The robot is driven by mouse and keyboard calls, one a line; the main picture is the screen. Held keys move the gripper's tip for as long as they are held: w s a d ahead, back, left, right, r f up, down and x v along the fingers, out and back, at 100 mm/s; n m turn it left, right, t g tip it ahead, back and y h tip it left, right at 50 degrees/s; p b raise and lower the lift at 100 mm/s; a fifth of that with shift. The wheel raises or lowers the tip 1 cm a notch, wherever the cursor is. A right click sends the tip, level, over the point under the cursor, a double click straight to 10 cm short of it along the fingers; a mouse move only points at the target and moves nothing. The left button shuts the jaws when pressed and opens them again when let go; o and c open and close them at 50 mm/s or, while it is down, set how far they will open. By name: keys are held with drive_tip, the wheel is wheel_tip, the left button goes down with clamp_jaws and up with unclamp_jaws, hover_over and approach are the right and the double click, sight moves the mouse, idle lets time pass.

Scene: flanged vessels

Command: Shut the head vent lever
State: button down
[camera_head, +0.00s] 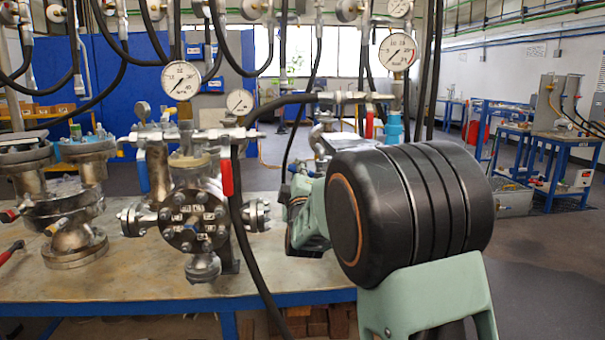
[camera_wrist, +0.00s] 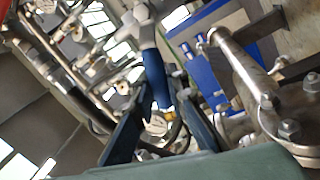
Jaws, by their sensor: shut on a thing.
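In the wrist view, a lever with a blue handle (camera_wrist: 155,76) hangs from a pale metal valve body (camera_wrist: 140,28). The dark fingers of my gripper (camera_wrist: 164,98) are closed about the lower part of this blue handle. A second red lever handle (camera_head: 369,123) shows farther right, under a gauge. I cannot tell from a label which lever is the head vent.
Another flanged vessel (camera_head: 72,215) stands at the left of the bench (camera_head: 120,279). Black hoses (camera_head: 244,215) and pressure gauges (camera_head: 181,80) hang over the bench. In the wrist view, a metal pipe (camera_wrist: 238,70) and bolted flange (camera_wrist: 297,124) lie close at right.

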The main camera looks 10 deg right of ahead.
drive_tip(key=shift+a+f+n+y+b, duration=0.1)
drive_tip(key=shift+f+n+y+b, duration=0.15)
drive_tip(key=shift+f+n+b, duration=0.4)
drive_tip(key=shift+a+f+n+y+b, duration=0.1)
drive_tip(key=shift+f+n+y+b, duration=0.15)
drive_tip(key=shift+n, duration=0.7)
drive_tip(key=shift+a+f+n+y+b, duration=0.1)
drive_tip(key=shift+f+n+y+b, duration=0.1)
drive_tip(key=shift+f+n+b, duration=0.45)
drive_tip(key=shift+d+r+n, duration=0.1)
drive_tip(key=shift+r+n, duration=0.15)
drive_tip(key=shift+r, duration=0.05)
drive_tip(key=c, duration=1.9)
unclamp_jaws()
drive_tip(key=shift+f, duration=0.1)
drive_tip(key=shift+s, duration=0.1)
drive_tip(key=s, duration=0.4)
drive_tip(key=s+f, duration=0.1)
drive_tip(key=s, duration=0.2)
drive_tip(key=s+f, duration=0.1)
drive_tip(key=s, duration=0.3)
drive_tip(key=shift+s+f, duration=0.15)
drive_tip(key=shift+s, duration=0.15)
